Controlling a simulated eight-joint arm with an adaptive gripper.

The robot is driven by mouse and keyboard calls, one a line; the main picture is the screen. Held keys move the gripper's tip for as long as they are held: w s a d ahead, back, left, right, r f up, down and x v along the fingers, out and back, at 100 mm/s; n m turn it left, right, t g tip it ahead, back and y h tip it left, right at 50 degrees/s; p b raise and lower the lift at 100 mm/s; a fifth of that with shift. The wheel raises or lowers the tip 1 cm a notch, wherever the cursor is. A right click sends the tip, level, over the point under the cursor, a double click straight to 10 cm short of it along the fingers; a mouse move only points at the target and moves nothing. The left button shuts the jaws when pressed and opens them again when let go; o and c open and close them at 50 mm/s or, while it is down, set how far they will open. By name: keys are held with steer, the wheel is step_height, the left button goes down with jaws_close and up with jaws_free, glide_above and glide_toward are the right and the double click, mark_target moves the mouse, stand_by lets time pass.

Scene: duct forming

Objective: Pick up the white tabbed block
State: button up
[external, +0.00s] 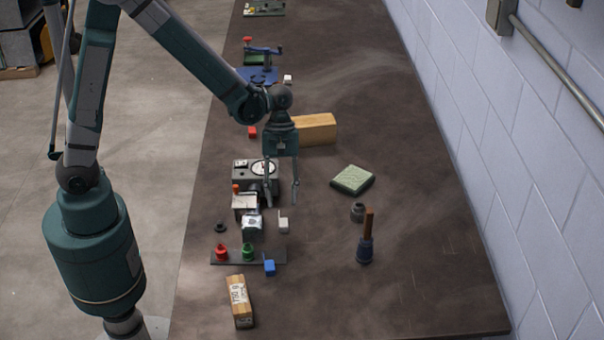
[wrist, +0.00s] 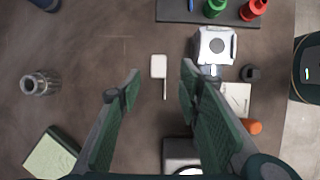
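The white tabbed block (external: 284,225) lies on the brown table, just right of the grey and white device. In the wrist view the block (wrist: 158,67) is a small pale rounded rectangle with a thin tab pointing down the picture. My gripper (external: 281,204) points down above the table near the block. In the wrist view the gripper (wrist: 160,84) is open, with its two green fingers on either side of the block in the picture. Nothing is between the fingertips; the block appears to lie below them. The exact height gap is hard to tell.
A white-topped device (wrist: 215,46) stands close beside the block. A dark plate with red and green knobs (external: 233,255) lies nearer the camera. A wooden-handled tool (external: 366,240), a grey cylinder (external: 358,212) and a green pad (external: 352,180) are to the right. Table between is clear.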

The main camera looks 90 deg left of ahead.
mark_target(283, 223)
steer(key=shift+x, duration=1.3)
steer(key=shift+b+x, duration=0.45)
steer(key=shift+x, duration=2.15)
steer(key=shift+w+d, duration=0.15)
steer(key=c, duration=0.9)
steer(key=shift+r, duration=0.15)
steer(key=shift+c, duration=0.2)
step_height(283, 223, up, 10)
steer(key=p, duration=0.1)
